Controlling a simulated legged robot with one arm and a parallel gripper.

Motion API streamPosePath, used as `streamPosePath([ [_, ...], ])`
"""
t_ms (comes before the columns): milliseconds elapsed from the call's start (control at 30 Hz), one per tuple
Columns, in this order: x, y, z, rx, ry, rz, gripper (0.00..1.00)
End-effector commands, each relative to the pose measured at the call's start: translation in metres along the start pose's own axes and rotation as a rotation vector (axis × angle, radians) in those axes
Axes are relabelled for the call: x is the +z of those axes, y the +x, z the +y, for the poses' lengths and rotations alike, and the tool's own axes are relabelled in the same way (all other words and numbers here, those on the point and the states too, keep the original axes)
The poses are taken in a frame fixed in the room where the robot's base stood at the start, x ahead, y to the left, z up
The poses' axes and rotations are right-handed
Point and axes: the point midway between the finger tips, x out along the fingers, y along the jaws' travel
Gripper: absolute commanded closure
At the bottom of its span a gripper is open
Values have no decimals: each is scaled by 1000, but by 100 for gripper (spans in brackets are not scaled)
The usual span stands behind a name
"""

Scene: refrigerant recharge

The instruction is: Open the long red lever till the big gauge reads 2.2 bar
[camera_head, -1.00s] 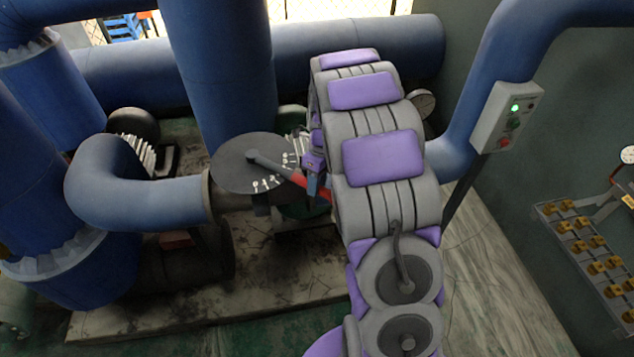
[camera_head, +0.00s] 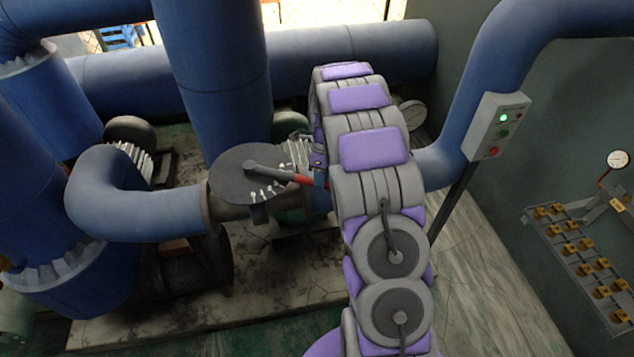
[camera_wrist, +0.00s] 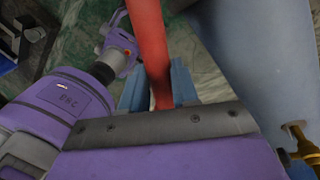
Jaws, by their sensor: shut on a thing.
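The long red lever (camera_head: 290,177) has a dark arm pivoting on a round dark plate with white marks (camera_head: 235,185). It points right and slightly down in the head view. My gripper (camera_head: 319,179) is at the lever's outer end, mostly hidden by my arm. In the wrist view the red lever (camera_wrist: 150,40) runs between the blue fingers of my gripper (camera_wrist: 158,88), which are shut on it. A round pale gauge (camera_head: 412,114) stands behind my arm, partly hidden. A smaller-looking gauge (camera_head: 618,160) is on the right wall. I cannot read either one.
Thick blue pipes (camera_head: 212,80) stand behind and left of the lever. A control box with a green light (camera_head: 497,125) is on a post at right. A rack with several yellow-brown pieces (camera_head: 585,255) is on the right wall. Bare floor lies right of my arm.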

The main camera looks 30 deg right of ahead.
Motion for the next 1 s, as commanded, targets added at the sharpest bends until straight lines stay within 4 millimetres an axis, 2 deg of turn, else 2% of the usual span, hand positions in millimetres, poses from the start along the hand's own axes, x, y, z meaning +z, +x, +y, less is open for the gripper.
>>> streamPosePath([
  [400, -1, 0, -4, -1, -15, 1, 100],
  [433, -1, 0, -4, -1, -15, 2, 68],
  [600, -1, 0, -4, -1, -15, 2, 51],
  [667, -1, 0, -4, -1, -15, 2, 46],
  [1000, -1, -6, -4, -1, -15, 1, 45],
])
